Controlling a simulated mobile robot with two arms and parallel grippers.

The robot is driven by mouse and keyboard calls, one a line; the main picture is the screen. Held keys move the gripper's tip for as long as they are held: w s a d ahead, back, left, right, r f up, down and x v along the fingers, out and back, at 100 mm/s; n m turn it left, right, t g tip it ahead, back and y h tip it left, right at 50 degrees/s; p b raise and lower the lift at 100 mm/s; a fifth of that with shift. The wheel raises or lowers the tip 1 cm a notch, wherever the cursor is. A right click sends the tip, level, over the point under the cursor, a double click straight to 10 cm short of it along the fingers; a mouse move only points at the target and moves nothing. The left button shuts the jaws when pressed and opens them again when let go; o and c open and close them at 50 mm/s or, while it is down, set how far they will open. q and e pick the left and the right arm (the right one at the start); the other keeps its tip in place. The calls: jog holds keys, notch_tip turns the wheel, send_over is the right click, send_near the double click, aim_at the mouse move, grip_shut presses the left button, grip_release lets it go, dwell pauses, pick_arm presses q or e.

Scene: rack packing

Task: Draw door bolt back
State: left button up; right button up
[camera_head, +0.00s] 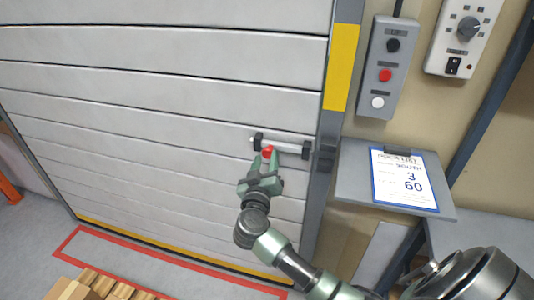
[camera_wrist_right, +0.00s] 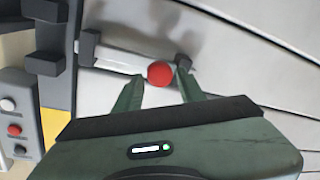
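The door bolt (camera_head: 285,145) is a light metal bar in dark brackets on the grey slatted door (camera_head: 150,110). Its red knob (camera_head: 268,150) is at the bar's left part in the head view. The bolt bar (camera_wrist_right: 120,61) and red knob (camera_wrist_right: 160,73) also show in the right wrist view. My right gripper (camera_head: 265,162) is at the knob, with its fingers (camera_wrist_right: 160,84) open on either side of the knob. A gap shows between knob and left finger; contact on the right side is unclear. My left gripper is out of view.
A control box with buttons (camera_head: 386,75) and a dial panel (camera_head: 463,38) hang on the wall at right. A clipboard sheet (camera_head: 405,180) lies on a small grey shelf (camera_head: 355,180). Wooden pieces (camera_head: 95,285) lie at lower left, near a red floor outline (camera_head: 65,243).

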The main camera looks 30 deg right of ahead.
aim_at(267, 155)
jog(key=shift+x, duration=1.65)
grip_shut()
jog(key=shift+s+f, duration=0.1)
